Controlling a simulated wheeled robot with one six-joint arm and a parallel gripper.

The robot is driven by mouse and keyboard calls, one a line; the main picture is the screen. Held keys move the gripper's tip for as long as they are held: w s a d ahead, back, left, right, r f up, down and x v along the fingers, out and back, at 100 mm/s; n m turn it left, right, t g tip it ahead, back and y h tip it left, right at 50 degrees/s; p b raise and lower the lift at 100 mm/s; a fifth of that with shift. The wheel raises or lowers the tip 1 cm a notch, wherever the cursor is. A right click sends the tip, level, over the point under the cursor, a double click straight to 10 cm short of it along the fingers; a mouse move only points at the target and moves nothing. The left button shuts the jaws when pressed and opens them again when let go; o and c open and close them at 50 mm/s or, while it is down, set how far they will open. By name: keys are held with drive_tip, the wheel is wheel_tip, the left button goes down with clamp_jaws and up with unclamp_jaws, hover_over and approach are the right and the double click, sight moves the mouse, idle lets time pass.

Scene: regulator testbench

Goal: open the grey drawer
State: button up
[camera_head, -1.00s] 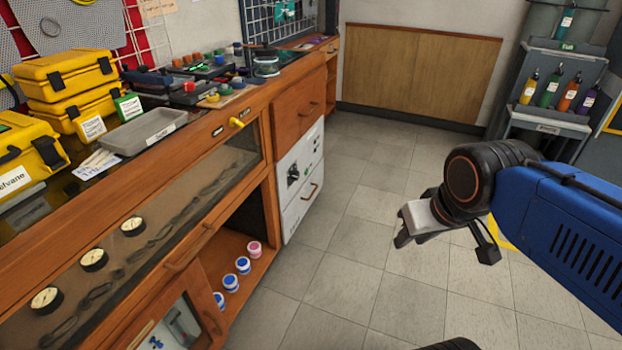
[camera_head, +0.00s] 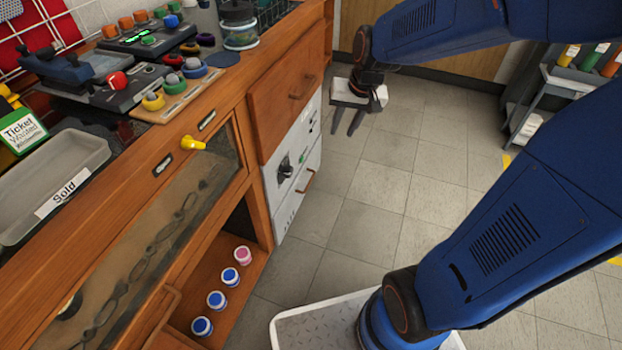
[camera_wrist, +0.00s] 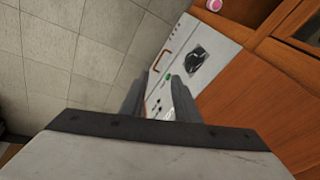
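The grey drawer (camera_head: 298,203) is the lower part of a pale grey front in the wooden bench, with a brown bar handle (camera_head: 306,181). It looks shut. Above it is a pale panel with a black knob (camera_head: 285,168). My gripper (camera_head: 345,130) hangs to the right of the bench, apart from the drawer and higher than its handle, with its fingers spread and nothing between them. In the wrist view the fingers (camera_wrist: 160,92) point toward the pale front, and the handle (camera_wrist: 162,60) shows beyond them.
A wooden drawer (camera_head: 287,92) with its own handle sits above the pale front. An open shelf to the left holds several small jars (camera_head: 230,276). The tiled floor (camera_head: 385,190) before the drawer is clear. A grey rack (camera_head: 556,100) with bottles stands at the right.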

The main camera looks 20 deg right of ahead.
drive_tip(key=w+f+m, duration=0.2)
drive_tip(key=w+f, duration=0.8)
drive_tip(key=m+g, duration=0.2)
approach(310, 181)
drive_tip(key=f, duration=0.7)
drive_tip(key=shift+w+a+f, duration=0.2)
drive_tip(key=shift+a, duration=0.2)
clamp_jaws()
